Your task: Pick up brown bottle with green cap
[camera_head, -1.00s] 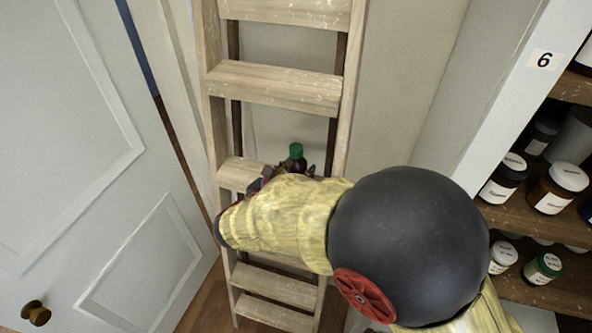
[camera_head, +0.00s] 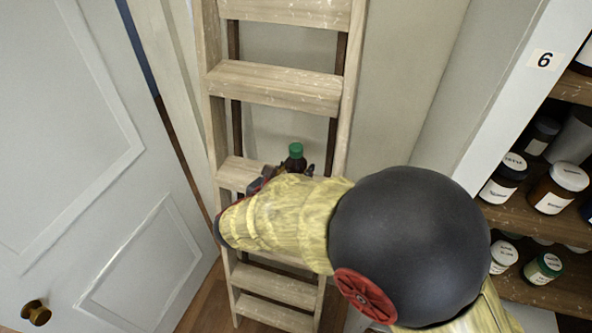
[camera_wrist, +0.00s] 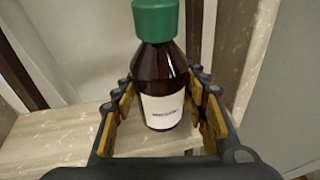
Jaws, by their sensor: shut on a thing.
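The brown bottle with a green cap and a white label (camera_wrist: 160,75) stands upright between the fingers in the wrist view. In the head view its green cap (camera_head: 296,150) and dark shoulder show above my yellow-sleeved arm, which hides the rest. My gripper (camera_wrist: 161,105) is shut on the bottle, with a finger against each side near the label. The bottle is over a step of the wooden ladder (camera_head: 272,88); whether its base touches the step I cannot tell.
The ladder's side rails flank the bottle. A white door (camera_head: 75,150) with a brass knob (camera_head: 36,313) is at left. Shelves (camera_head: 530,215) with several labelled jars and a post marked 6 (camera_head: 544,60) are at right.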

